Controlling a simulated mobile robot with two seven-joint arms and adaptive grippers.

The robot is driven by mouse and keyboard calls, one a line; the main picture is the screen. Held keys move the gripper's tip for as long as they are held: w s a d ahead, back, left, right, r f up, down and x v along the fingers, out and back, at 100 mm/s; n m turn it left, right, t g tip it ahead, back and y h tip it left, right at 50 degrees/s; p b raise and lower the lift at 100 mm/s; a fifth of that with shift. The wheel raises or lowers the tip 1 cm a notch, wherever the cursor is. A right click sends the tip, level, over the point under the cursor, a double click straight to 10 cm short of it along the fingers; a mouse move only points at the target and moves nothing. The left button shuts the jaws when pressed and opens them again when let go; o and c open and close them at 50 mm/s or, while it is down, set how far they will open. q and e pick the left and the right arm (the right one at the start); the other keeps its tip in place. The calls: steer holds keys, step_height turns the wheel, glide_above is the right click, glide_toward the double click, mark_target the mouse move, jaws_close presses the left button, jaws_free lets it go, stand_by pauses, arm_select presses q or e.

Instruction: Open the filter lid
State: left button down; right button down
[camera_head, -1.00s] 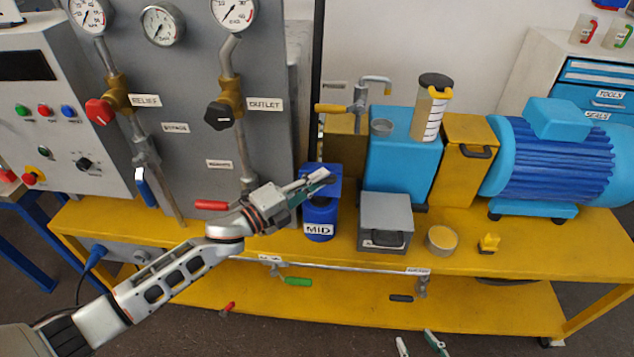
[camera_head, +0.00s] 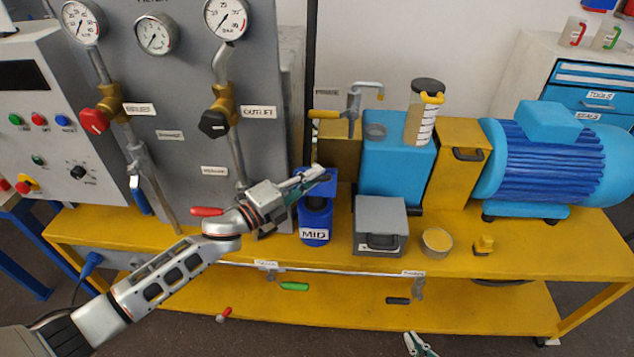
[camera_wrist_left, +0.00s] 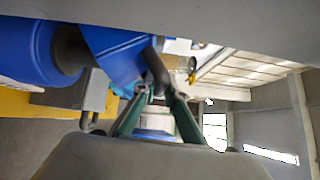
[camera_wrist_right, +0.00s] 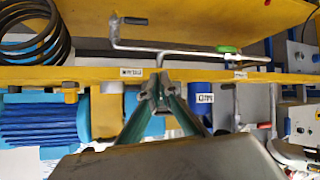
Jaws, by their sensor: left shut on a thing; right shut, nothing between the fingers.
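The blue vessel labelled MID (camera_head: 314,222) stands on the yellow bench, left of the grey box. Its blue lid (camera_head: 322,187) is tilted up off the body, with a dark round part showing between them. The lid also shows in the left wrist view (camera_wrist_left: 115,50), beside the blue body (camera_wrist_left: 30,50). My left gripper (camera_head: 316,174) is shut on the dark bar handle (camera_wrist_left: 156,68) of the lid. My right gripper (camera_head: 412,337) is at the bottom of the head view, in front of the bench. Its fingertips (camera_wrist_right: 160,88) meet and hold nothing.
The grey box (camera_head: 381,222) and a round yellow-topped tin (camera_head: 436,242) stand right of the vessel. A gauge panel (camera_head: 190,90) with pipes and valves rises behind my left arm. A rail (camera_head: 340,268) runs along the bench's front edge.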

arm_select(q)
steer(key=shift+r, duration=0.15)
arm_select(e)
steer(key=w+a+r+n+t+y, duration=0.3)
steer(key=w+a+r+n+y, duration=0.9)
steer(key=w+a+r+n, duration=1)
steer(key=shift+w+a+n+y, duration=0.3)
steer(key=shift+w+a+n, duration=0.35)
steer(key=shift+w+n, duration=1.1)
steer(key=shift+r, duration=0.1)
